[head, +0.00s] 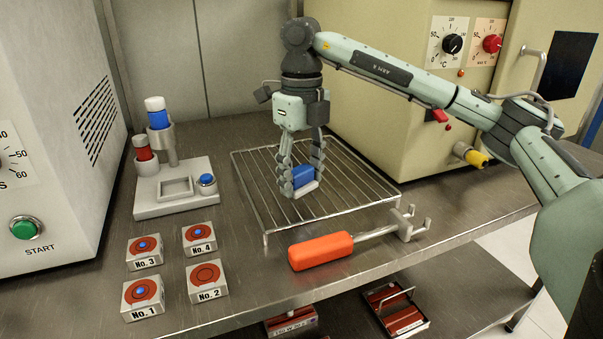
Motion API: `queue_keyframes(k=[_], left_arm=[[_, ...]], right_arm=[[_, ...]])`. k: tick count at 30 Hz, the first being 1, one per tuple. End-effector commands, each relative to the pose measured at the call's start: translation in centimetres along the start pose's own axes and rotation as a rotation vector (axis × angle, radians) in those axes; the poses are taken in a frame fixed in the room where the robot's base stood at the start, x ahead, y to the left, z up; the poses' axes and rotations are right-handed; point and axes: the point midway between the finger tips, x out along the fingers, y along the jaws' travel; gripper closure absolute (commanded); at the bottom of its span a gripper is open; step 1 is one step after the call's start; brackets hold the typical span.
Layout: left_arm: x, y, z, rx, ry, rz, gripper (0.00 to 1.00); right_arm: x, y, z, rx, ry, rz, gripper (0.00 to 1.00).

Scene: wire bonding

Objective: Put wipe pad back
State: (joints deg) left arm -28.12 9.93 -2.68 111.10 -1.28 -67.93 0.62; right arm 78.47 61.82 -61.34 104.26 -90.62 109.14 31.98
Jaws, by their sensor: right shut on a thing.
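My right gripper (303,180) points down over the wire rack (248,201) and is shut on a blue block with a pale underside, which looks like the wipe pad (305,187). The fingers cover part of the pad's sides. I cannot tell whether the pad touches the rack's bars or hangs just above them. A light grey holder (160,207) stands to the left of the rack. My left gripper is not in view.
An orange-handled fork tool (321,251) lies in front of the rack. Several numbered blocks (143,295) stand at the front left of the steel table (240,293). A grey machine (48,130) stands at left, and a beige oven (390,125) behind right.

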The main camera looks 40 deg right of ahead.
Motion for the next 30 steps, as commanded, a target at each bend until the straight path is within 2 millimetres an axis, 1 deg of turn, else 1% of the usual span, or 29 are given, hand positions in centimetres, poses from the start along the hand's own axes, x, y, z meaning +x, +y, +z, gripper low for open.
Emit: queue_keyframes(k=[4, 9, 10, 14, 15, 25, 26, 28, 30], left_arm=[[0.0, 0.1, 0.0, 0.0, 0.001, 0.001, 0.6], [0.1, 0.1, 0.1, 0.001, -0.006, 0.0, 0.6], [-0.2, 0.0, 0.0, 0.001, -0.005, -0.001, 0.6], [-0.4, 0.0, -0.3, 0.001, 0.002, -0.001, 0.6], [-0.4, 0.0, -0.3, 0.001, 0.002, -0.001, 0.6], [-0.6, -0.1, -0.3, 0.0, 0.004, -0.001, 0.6], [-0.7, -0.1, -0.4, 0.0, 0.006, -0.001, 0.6], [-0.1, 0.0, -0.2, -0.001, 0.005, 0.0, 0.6], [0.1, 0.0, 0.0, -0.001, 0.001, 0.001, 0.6]], right_arm=[[-0.1, 0.0, 0.0, 0.0, -0.001, 0.0, 0.72], [0.3, 0.0, 0.0, 0.0, -0.001, 0.0, 0.72], [0.3, 0.0, 0.0, 0.0, -0.001, 0.0, 0.47], [0.2, 0.0, 0.0, 0.0, -0.001, 0.0, 0.31], [0.2, 0.0, 0.0, 0.0, -0.001, 0.0, 0.28], [-0.1, 0.0, 0.0, 0.0, -0.001, 0.0, 0.28], [-0.3, 0.0, 0.0, 0.001, -0.001, 0.0, 0.28], [-0.9, 0.0, 0.1, 0.001, -0.004, 0.0, 0.28], [-2.1, 0.0, 0.1, 0.001, -0.005, 0.0, 0.28]])
